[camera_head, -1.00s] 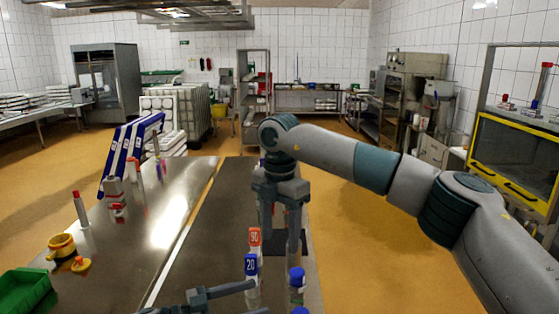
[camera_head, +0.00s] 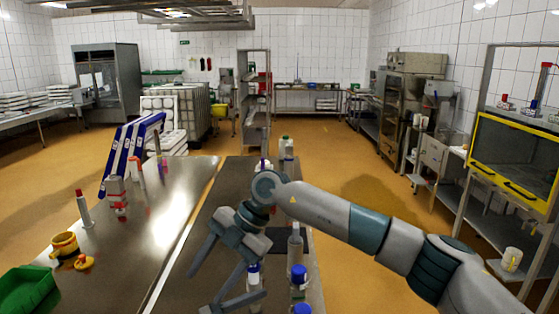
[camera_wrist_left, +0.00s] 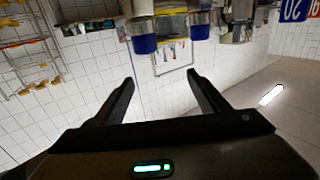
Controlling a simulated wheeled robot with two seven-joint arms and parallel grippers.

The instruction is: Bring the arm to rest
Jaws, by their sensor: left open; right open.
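My right arm comes in from the right over the metal table (camera_head: 180,240). Its gripper (camera_head: 205,286) is open and empty, tilted down to the left, with its fingers spread above the tabletop.
Blue-capped bottles (camera_head: 298,278) stand along the table's right side, close to both grippers; two blue caps show upside down in the left wrist view (camera_wrist_left: 144,44). A yellow cup (camera_head: 64,245), a green crate (camera_head: 28,290) and a blue rack (camera_head: 118,158) are at left.

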